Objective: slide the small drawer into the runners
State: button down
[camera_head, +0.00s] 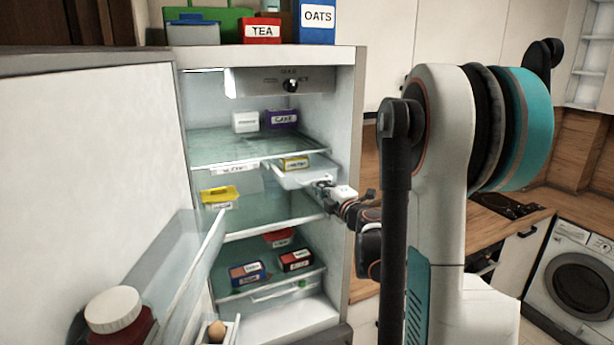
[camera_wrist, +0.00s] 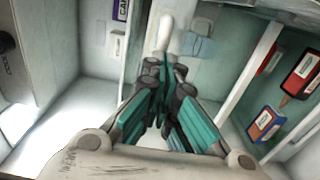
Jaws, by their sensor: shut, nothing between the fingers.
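The small drawer (camera_head: 292,182) is a pale, see-through tray below the upper glass shelf, at the right side of the open fridge. It juts forward, and a yellow-labelled box (camera_head: 294,163) shows at it. My gripper (camera_head: 324,184) is at the drawer's front right corner, with its fingers together and nothing between them. In the wrist view the closed teal fingers (camera_wrist: 163,82) point towards a pale rounded bar (camera_wrist: 165,34). I cannot tell whether they touch the drawer. The runners are too small to make out.
A purple cake box (camera_head: 282,119) stands on the upper shelf (camera_head: 218,143). Several boxes lie below, including a blue one (camera_head: 246,273). The fridge door (camera_head: 95,150) stands open at left; the fridge's right wall (camera_head: 345,120) is close to my arm.

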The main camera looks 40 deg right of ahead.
aim_at(307, 174)
jog(key=shift+b+x, duration=0.95)
jog(key=shift+x, duration=4.35)
jog(key=b+v, duration=0.1)
jog(key=v, duration=0.9)
